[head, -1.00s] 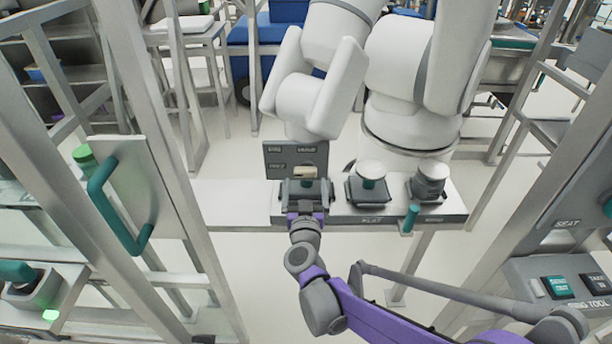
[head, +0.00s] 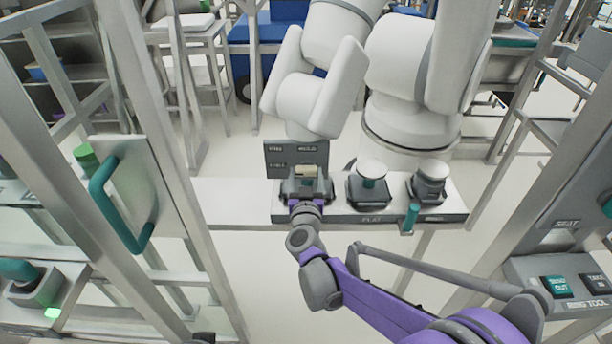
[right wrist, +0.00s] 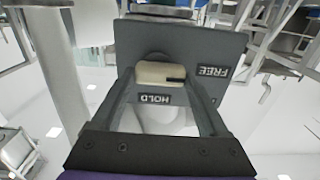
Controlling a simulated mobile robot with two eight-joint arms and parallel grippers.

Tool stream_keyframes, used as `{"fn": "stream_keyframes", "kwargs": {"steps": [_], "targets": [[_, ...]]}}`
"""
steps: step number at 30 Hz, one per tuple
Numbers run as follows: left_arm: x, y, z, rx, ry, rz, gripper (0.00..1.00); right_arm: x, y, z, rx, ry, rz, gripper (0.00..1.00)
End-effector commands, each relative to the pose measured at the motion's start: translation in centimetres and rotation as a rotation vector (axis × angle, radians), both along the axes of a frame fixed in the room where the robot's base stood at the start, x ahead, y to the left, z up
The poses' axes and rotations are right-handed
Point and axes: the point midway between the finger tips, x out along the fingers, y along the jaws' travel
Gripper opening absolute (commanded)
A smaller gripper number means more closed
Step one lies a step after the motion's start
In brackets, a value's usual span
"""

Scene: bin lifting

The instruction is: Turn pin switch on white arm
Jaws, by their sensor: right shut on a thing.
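The pin switch is a small beige knob (right wrist: 160,73) with a dark mark at its right end. It stands on a dark upright panel (right wrist: 185,42) marked HOLD and FREE. In the head view the gripper (head: 306,183) partly covers the panel's lower part. My left gripper is not in view.
A metal frame with a teal handle (head: 110,200) is to the left; grey posts flank both sides.

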Motion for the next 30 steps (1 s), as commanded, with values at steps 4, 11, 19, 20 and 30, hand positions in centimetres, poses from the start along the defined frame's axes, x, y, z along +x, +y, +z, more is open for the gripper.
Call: {"fn": "stream_keyframes", "kwargs": {"steps": [4, 11, 19, 20, 30], "targets": [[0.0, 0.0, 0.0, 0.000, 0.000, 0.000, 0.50, 0.0, 0.0, 0.0, 0.001, 0.000, 0.000, 0.22], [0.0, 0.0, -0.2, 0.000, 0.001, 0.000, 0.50, 0.0, 0.0, 0.0, 0.039, 0.000, 0.000, 0.22], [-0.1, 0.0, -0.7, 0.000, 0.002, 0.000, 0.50, 0.0, -0.1, 0.0, 0.201, 0.001, 0.000, 0.22], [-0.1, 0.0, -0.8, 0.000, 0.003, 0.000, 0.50, 0.0, -0.1, 0.0, 0.226, 0.001, 0.000, 0.22], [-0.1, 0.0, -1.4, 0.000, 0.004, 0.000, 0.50, -0.1, -0.2, 0.1, 0.547, 0.001, 0.000, 0.22]]}}
